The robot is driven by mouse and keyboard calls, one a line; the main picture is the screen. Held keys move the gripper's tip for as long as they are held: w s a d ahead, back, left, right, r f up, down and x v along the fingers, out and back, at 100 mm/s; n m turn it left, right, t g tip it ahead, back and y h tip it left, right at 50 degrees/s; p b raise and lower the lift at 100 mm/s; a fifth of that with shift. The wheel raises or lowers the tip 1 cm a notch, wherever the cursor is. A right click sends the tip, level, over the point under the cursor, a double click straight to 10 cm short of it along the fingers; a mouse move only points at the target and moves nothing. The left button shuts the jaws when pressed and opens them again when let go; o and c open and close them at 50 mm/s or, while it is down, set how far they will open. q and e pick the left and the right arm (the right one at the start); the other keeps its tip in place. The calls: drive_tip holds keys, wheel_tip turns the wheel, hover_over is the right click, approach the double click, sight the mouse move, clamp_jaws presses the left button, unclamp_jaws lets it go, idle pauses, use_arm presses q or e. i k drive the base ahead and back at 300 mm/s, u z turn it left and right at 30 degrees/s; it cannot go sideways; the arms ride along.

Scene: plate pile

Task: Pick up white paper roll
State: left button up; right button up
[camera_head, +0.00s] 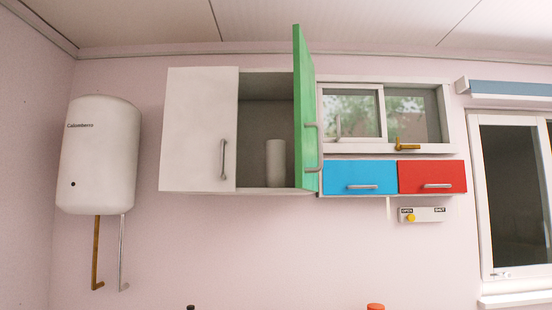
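A white paper roll (276,163) stands upright inside the wall cabinet (243,191), on its floor behind the open door. The green door (303,110) is swung open toward me, on the right side of the opening. The roll shows clear of the door's left edge. Neither of my grippers is in view.
The cabinet's white left door (199,130) is shut. Blue (340,177) and red (425,178) drawer fronts sit to the right under a window. A water heater (100,155) hangs at the left. The wall below the cabinet is clear.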

sight(275, 150)
drive_tip(key=u, duration=1.25)
drive_tip(key=i, duration=1.45)
drive_tip(key=z, duration=0.75)
drive_tip(key=i, duration=0.9)
drive_tip(key=z, duration=0.9)
